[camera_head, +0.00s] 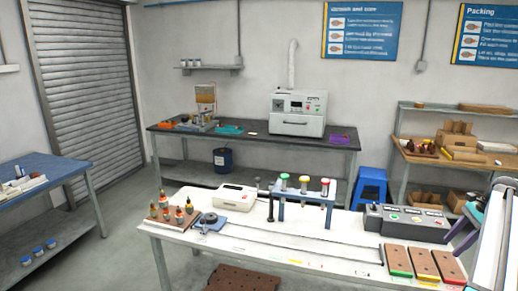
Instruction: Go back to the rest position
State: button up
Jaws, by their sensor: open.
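My gripper is not in view. A pale, smooth part that looks like one of my own arm links cuts across the lower right edge. In front of me stands a white work table (300,262). On its left is a wooden block with several small armatures (172,209). Beside it are a dark round fixture (207,220) and a white box device (235,197). A blue rack (302,202) with green, yellow and red tops stands at the middle. A dark control box (407,222) is to its right.
Three brown trays with green, yellow and red edges (424,264) lie at the table's right front. A dark bench with an oven (298,112) stands at the back. A blue stool (370,187) is behind the table. A blue bench (60,165) is at left, with open floor between.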

jog(key=w+a+f+n+g+b, duration=0.25)
jog(key=a+f+n, duration=0.25)
jog(key=a+f, duration=1.4)
jog(key=s+a+f+n+g, duration=0.1)
jog(key=s+a+f+n, duration=0.15)
jog(key=a+f, duration=0.6)
jog(key=s+a+f+n+g, duration=0.1)
jog(key=s+a+f+n, duration=0.15)
jog(key=a+f, duration=0.6)
jog(key=s+a+f+n+g+h+b, duration=0.15)
jog(key=s+a+f+n, duration=0.35)
jog(key=s+a+f, duration=0.8)
jog(key=s+a+f+n+h+b, duration=0.1)
jog(key=s+a+f+n, duration=0.1)
jog(key=s, duration=0.4)
jog(key=s+a+f+n+g+b, duration=0.1)
jog(key=s+a+f+n, duration=0.1)
jog(key=s+a, duration=0.3)
jog(key=s+a+f+n+h, duration=0.1)
jog(key=s+a+f+n, duration=0.1)
jog(key=s, duration=0.5)
jog(key=shift+s+a+f+n+h+b, duration=0.15)
jog(key=shift+s+a+n+h+b, duration=0.2)
jog(key=shift+a+n, duration=0.3)
